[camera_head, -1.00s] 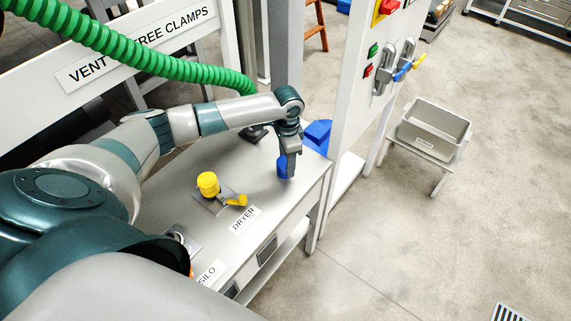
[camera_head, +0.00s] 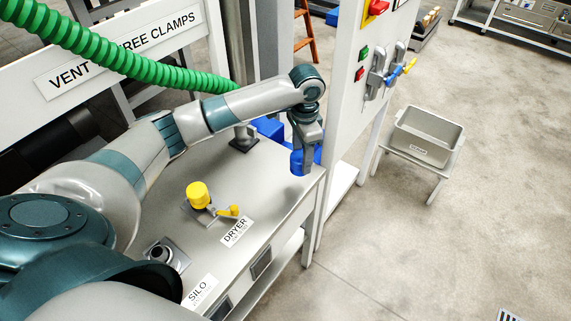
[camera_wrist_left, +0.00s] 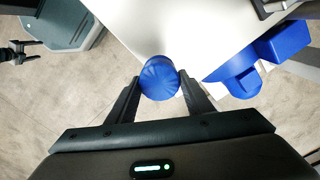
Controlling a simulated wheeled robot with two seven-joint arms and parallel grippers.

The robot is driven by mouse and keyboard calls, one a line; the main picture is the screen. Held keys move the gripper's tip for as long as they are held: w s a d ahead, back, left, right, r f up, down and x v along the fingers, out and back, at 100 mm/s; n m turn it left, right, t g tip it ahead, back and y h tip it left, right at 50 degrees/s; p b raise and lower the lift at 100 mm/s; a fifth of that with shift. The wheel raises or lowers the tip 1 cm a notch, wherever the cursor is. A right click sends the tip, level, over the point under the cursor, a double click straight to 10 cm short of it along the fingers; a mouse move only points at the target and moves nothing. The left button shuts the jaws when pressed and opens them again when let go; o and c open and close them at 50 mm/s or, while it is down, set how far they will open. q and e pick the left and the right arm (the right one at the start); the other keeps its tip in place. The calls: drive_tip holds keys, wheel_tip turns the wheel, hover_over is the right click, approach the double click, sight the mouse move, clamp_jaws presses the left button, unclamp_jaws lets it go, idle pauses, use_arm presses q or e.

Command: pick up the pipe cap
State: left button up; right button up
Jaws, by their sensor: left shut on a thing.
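The blue pipe cap (camera_head: 298,163) is a short round piece with a ribbed top. My left gripper (camera_head: 305,144) points down and is shut on it, above the far right corner of the grey table (camera_head: 272,184). In the left wrist view the pipe cap (camera_wrist_left: 158,82) sits between the two dark fingertips, which touch its sides. Its underside is hidden. My right gripper (camera_wrist_left: 20,51) appears only small and dark at the left edge of the wrist view; its jaw opening is unclear.
A yellow cap (camera_head: 198,194) and yellow handle (camera_head: 229,211) stand on the table by the DRYER label (camera_head: 237,232). Blue pieces (camera_wrist_left: 240,74) lie beyond the table edge. A white panel (camera_head: 344,100) with switches stands close right of the gripper. A grey bin (camera_head: 428,137) stands farther right.

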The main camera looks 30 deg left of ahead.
use_arm(q)
drive_tip(key=d+r, duration=0.1)
drive_tip(key=w+d+r, duration=0.1)
drive_tip(key=d, duration=0.1)
drive_tip(key=d+r+b, duration=0.1)
drive_tip(key=d, duration=0.1)
drive_tip(key=shift+w, duration=0.15)
drive_tip(key=shift+r, duration=0.1)
idle(0.3)
drive_tip(key=s+d+r+n, duration=0.2)
drive_tip(key=s+n, duration=0.1)
drive_tip(key=s, duration=0.5)
drive_tip(key=s+d+r+n+b, duration=0.1)
drive_tip(key=s+d+r+n, duration=0.1)
drive_tip(key=s, duration=0.6)
drive_tip(key=r+n, duration=0.1)
drive_tip(key=n, duration=0.1)
drive_tip(key=shift+s+r+n, duration=0.3)
drive_tip(key=shift+s+r, duration=0.05)
